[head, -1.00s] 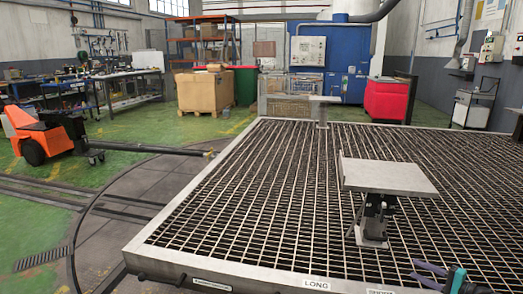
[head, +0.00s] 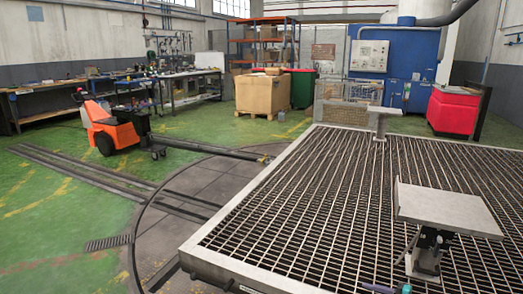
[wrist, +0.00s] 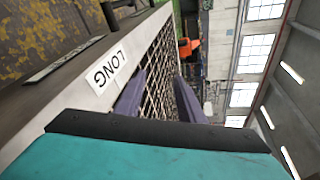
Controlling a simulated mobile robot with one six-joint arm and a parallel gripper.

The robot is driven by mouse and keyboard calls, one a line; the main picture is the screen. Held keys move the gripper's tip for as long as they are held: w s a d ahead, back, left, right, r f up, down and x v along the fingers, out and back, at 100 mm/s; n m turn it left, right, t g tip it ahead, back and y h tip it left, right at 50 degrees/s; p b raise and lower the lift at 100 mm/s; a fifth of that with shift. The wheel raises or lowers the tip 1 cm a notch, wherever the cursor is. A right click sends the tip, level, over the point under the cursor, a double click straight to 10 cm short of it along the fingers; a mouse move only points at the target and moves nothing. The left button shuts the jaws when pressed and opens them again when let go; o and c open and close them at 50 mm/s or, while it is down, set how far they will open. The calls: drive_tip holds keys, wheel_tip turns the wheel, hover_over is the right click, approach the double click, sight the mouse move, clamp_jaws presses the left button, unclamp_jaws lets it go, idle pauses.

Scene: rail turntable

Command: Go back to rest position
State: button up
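My gripper (wrist: 161,80) shows in the wrist view as two purple fingers spread apart, with nothing between them but the grating behind. In the head view only a small purple and teal part of my gripper (head: 388,288) shows at the bottom edge, right of centre. It is in front of the near side of the grated table (head: 225,262). The wrist picture is tilted sideways.
A flat metal plate on a stand (head: 447,212) rises from the grating at right. An orange tug (head: 110,128) stands at left on the green floor, by a long dark bar. Floor at lower left is clear.

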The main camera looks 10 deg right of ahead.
drive_tip(key=s+a+f+n+g+p, duration=0.1)
drive_tip(key=s+a+g+p, duration=0.15)
drive_tip(key=a, duration=0.75)
drive_tip(key=s+a+f+n+g+y+p, duration=0.1)
drive_tip(key=s+a+f+n+g+p, duration=0.15)
drive_tip(key=a, duration=0.75)
drive_tip(key=s+a+n+g+p, duration=0.1)
drive_tip(key=s+a+g+p, duration=0.15)
drive_tip(key=a, duration=0.85)
drive_tip(key=s+a+f+n+g+h+p, duration=0.1)
drive_tip(key=s+a+n+g+h+p, duration=0.2)
drive_tip(key=s, duration=0.5)
drive_tip(key=s+a+g+h+p, duration=0.1)
drive_tip(key=s+a+g+p, duration=0.15)
drive_tip(key=s+a, duration=0.35)
drive_tip(key=s+a+f+n+g+h+p, duration=0.1)
drive_tip(key=s+a+n+g+h+p, duration=0.2)
drive_tip(key=s, duration=0.6)
drive_tip(key=s+d+n+h, duration=0.1)
drive_tip(key=s+d+h, duration=0.4)
drive_tip(key=s+d, duration=0.2)
drive_tip(key=shift+d+n, duration=0.35)
drive_tip(key=shift+d, duration=0.6)
drive_tip(key=shift+f, duration=0.1)
